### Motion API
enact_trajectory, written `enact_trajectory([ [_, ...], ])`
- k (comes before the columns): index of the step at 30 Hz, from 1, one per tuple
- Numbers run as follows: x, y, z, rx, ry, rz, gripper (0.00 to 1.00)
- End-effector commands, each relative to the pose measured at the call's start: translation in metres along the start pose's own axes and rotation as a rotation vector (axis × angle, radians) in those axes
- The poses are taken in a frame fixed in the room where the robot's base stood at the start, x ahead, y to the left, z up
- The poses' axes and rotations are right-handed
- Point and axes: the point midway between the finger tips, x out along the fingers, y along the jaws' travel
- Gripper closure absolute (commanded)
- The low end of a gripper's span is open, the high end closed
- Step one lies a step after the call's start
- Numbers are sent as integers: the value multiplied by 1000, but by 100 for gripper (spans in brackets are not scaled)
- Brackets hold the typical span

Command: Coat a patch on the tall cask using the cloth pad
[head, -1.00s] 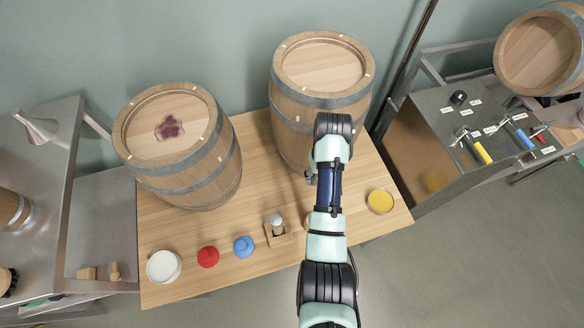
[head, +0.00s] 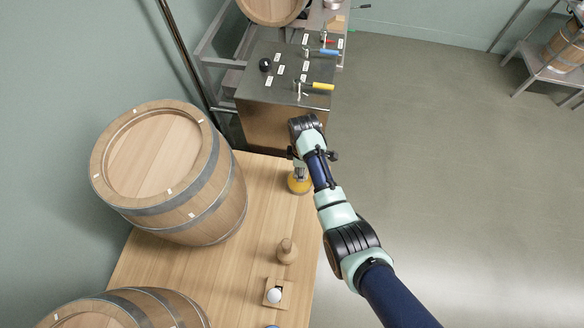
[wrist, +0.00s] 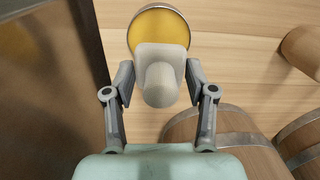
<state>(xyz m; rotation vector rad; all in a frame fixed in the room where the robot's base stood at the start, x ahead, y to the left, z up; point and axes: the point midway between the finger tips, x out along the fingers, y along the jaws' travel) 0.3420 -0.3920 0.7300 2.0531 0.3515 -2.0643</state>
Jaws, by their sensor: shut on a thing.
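My gripper (wrist: 162,88) is shut on the pale cloth pad (wrist: 162,60), which has a rounded grip. The pad is over the near edge of a round dish of yellow coating (wrist: 160,28); I cannot tell whether they touch. In the head view my gripper (head: 300,165) is above this dish (head: 299,185), near the table's far right corner. An upright cask (head: 168,170) with steel hoops and a clean wooden head stands to the left. A second cask (head: 130,315) is cut off at the lower left. Its top is mostly out of view.
On the wooden table (head: 265,215) are a wooden knob-like piece (head: 287,250) and a small wooden holder with a white ball (head: 274,293). A steel bench (head: 285,75) with labelled tools stands beyond. Open floor lies to the right.

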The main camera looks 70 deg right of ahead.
Motion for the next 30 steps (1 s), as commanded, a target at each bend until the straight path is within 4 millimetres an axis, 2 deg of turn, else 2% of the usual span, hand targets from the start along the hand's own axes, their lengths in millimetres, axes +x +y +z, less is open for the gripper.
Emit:
enact_trajectory([
  [15,55,1,-1,0,1,1,72],
  [30,57,1,-1,0,0,0,72],
])
